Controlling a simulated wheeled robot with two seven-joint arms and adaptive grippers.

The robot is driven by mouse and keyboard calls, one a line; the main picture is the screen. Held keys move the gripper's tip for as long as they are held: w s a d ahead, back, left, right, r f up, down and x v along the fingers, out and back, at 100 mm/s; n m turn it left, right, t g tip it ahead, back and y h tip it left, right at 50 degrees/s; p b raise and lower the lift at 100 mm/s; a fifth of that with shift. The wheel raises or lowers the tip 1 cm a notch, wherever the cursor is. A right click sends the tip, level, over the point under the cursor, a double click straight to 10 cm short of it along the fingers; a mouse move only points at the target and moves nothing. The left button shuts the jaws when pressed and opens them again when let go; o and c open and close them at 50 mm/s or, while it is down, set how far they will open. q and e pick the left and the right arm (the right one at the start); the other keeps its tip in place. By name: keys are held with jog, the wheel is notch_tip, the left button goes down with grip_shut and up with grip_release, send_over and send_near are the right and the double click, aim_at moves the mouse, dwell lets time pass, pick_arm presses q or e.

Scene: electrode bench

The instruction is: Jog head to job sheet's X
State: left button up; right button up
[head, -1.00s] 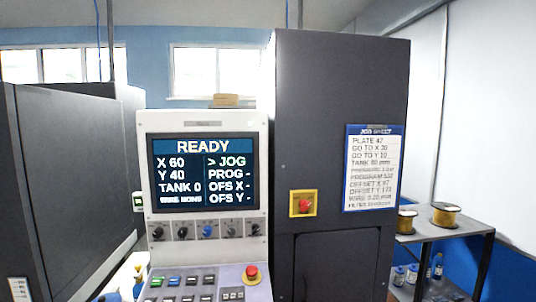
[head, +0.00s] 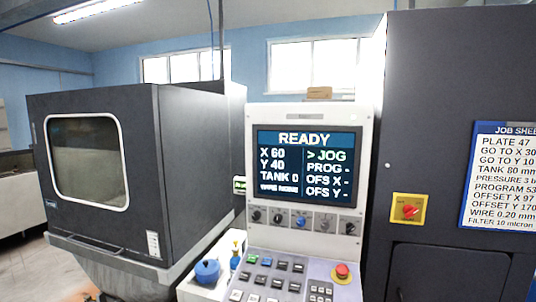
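The control console's screen (head: 306,161) shows READY, X 60, Y 40, TANK 0 and a wire line too small to read surely. Its right column has the marker at JOG, with PROG, OFS X and OFS Y showing dashes. A row of knobs (head: 301,219), one of them blue, lies below the screen. The keypad (head: 271,274) with green, blue, dark and white keys is below that. The job sheet (head: 500,178) at the right edge reads PLATE 47, GO TO X 30, GO TO Y 10, TANK 80 mm; its right side is cut off. Neither gripper is in view.
A red emergency button (head: 342,272) sits right of the keypad. A red knob on a yellow plate (head: 409,209) is on the dark cabinet (head: 440,110). A dark enclosure with a window (head: 88,160) stands left. A blue-topped container (head: 207,271) stands beside the console.

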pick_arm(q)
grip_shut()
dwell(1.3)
